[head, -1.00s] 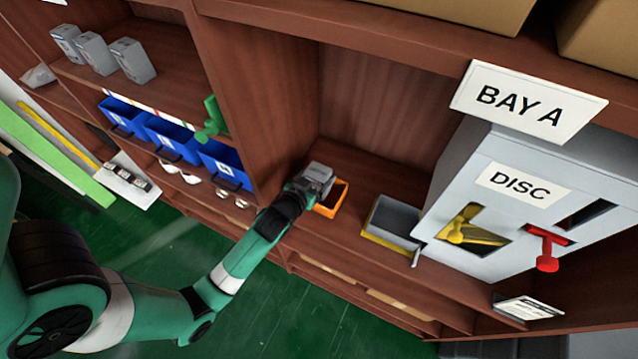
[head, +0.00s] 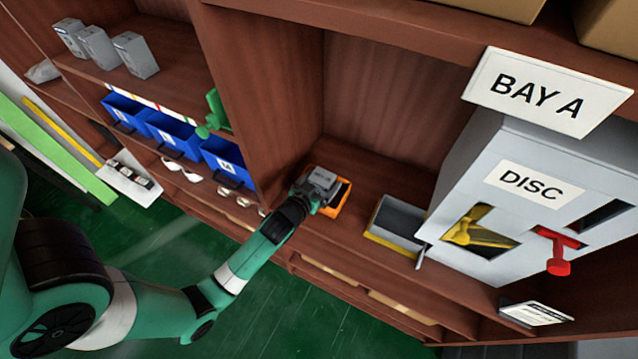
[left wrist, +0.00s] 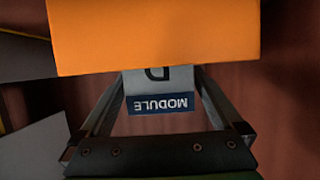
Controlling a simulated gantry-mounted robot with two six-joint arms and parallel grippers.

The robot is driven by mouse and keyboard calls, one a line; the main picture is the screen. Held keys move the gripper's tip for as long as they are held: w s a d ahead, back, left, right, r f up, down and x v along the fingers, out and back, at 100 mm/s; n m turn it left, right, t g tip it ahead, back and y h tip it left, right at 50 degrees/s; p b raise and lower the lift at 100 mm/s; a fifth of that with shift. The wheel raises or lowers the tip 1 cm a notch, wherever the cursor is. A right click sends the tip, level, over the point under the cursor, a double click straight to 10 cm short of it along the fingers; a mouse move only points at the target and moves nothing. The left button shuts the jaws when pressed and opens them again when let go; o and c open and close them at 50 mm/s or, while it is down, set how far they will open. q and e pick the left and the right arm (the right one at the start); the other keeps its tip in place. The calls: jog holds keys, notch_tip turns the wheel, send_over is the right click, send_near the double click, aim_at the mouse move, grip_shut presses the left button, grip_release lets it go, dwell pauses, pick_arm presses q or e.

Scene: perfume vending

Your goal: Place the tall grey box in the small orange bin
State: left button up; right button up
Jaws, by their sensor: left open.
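The small orange bin (head: 343,204) stands on the brown shelf, beside the front edge. My left gripper (head: 322,186) is at the bin and covers part of it in the head view. In the left wrist view, the bin's orange wall (left wrist: 155,35) hides the fingertips. A light grey box with a blue MODULE label (left wrist: 160,103) lies between my open left fingers (left wrist: 160,90), and its far part is hidden behind that wall. I cannot tell whether the box rests on the bin floor. My right gripper is out of view.
A grey tray with a yellow edge (head: 396,224) sits right of the bin, before the grey DISC machine (head: 525,185). Blue bins (head: 172,135) and several grey boxes (head: 135,55) fill shelves at left. A wooden divider (head: 262,90) stands beside the bin.

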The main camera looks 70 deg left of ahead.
pick_arm(q)
jog(key=p+v, duration=0.1)
jog(key=v, duration=1.1)
jog(key=shift+r+p, duration=0.2)
jog(key=shift+p, duration=0.2)
